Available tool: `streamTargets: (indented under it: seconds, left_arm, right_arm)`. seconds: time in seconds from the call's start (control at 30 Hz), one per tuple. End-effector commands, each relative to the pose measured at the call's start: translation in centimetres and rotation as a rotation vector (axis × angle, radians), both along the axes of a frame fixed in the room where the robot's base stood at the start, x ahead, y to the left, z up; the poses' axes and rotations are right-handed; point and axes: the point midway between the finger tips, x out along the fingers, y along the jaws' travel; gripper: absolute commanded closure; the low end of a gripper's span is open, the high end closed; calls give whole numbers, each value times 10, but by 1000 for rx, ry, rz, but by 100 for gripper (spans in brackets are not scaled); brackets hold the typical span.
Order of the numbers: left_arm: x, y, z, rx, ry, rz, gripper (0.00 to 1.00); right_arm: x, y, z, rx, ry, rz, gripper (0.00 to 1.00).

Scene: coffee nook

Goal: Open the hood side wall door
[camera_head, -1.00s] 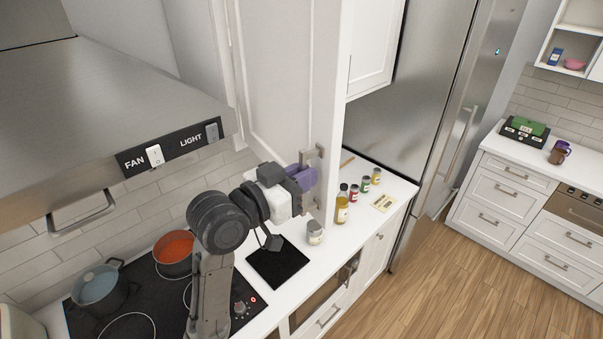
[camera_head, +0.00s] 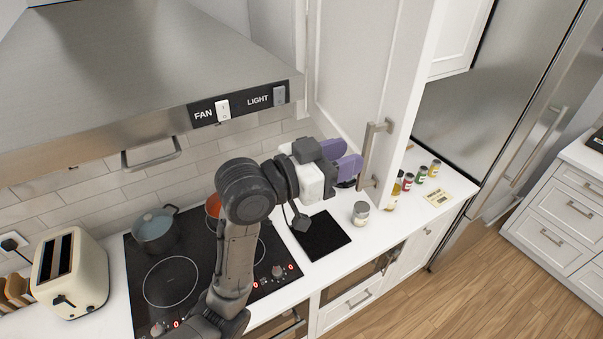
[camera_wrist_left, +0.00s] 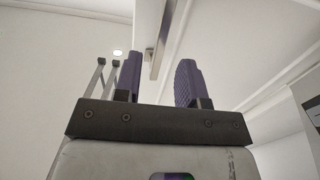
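The hood side wall door (camera_head: 352,65) is a white panelled cabinet door to the right of the steel hood. It stands swung out over the counter, with its panelled face toward me. Its metal bar handle (camera_head: 374,152) is by its lower right edge. My left gripper (camera_head: 348,160) is just left of the handle, its two purple fingers spread and empty. In the left wrist view the handle (camera_wrist_left: 157,50) shows beyond the gap between the fingers, apart from them. My right gripper is not in view.
The hood (camera_head: 150,70) overhangs the left side. Below are the cooktop (camera_head: 172,283), a blue pot (camera_head: 155,232), a red pot (camera_head: 213,205) partly hidden by my arm, and a toaster (camera_head: 70,272). Jars (camera_head: 361,213) stand on the counter at right, before the fridge (camera_head: 500,100).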

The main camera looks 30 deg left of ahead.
Motion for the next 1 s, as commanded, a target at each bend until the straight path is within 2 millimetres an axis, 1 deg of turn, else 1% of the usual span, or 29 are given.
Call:
streamTargets:
  seconds: [0.03,0.2,0.33,0.5,0.7,1.0]
  left_arm:
    - [-10,6,-3,3,-4,2,63]
    - [-39,22,-2,3,-4,3,63]
    - [-56,31,-2,3,-3,1,63]
    - [-71,40,-1,1,-2,0,63]
    - [-79,44,0,0,0,-1,63]
    - [-79,44,0,0,0,-1,63]
  right_arm:
    - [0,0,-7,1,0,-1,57]
    - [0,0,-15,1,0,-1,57]
    - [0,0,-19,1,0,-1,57]
    - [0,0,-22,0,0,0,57]
    - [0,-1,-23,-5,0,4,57]
    - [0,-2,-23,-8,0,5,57]
